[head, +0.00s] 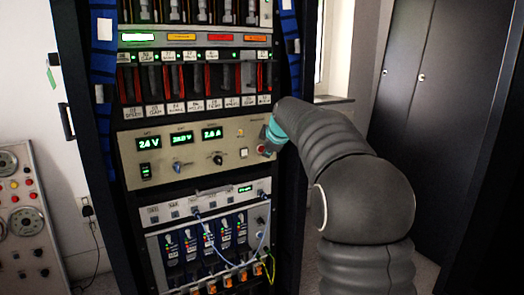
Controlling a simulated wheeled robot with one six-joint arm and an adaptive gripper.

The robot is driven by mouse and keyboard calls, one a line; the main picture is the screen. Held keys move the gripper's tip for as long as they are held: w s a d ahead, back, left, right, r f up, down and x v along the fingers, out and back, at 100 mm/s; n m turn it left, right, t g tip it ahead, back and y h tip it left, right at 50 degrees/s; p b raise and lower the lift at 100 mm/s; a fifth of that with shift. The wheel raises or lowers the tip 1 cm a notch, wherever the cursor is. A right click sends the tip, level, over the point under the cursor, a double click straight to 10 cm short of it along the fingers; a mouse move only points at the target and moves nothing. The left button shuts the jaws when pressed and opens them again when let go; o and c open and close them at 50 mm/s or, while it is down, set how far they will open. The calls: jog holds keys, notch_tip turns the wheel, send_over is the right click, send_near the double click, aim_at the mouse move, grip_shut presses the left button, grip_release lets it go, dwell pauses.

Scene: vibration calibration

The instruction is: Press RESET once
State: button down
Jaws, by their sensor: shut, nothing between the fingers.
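A beige panel (205,133) in the rack carries green displays reading 24 V and 2.0 A, with another between them, and a row of knobs. My gripper (268,152) is shut, beside the red button at the panel's right edge. It is mostly hidden by my wrist, and I cannot tell whether it touches the button.
Blue and yellow cables (238,262) hang across the lower modules (205,242). Red and black modules (190,82) fill the rack above. A grey console (25,220) with knobs and gauges stands at left. A dark cabinet (405,95) stands at right.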

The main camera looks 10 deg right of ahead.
jog(key=shift+w, duration=0.2)
jog(key=shift+w+a+p, duration=0.15)
jog(key=shift+w+p, duration=0.1)
jog(key=shift+p, duration=0.05)
jog(key=shift+w+a+p, duration=0.1)
jog(key=shift+w+p, duration=0.2)
jog(key=shift+w, duration=0.05)
dwell(0.6)
jog(key=shift+s, duration=0.15)
dwell(0.3)
jog(key=shift+s+d+b, duration=0.2)
jog(key=shift+s+b, duration=0.45)
jog(key=shift+b, duration=0.05)
jog(key=shift+s, duration=0.1)
jog(key=shift+s+d+b, duration=0.2)
jog(key=shift+s+b, duration=0.4)
jog(key=shift+s, duration=0.15)
jog(key=shift+s+d+b, duration=0.25)
jog(key=shift+s+b, duration=0.35)
jog(key=shift+s, duration=0.2)
jog(key=shift+s+d+b, duration=0.2)
jog(key=shift+s+b, duration=0.4)
jog(key=shift+s, duration=0.15)
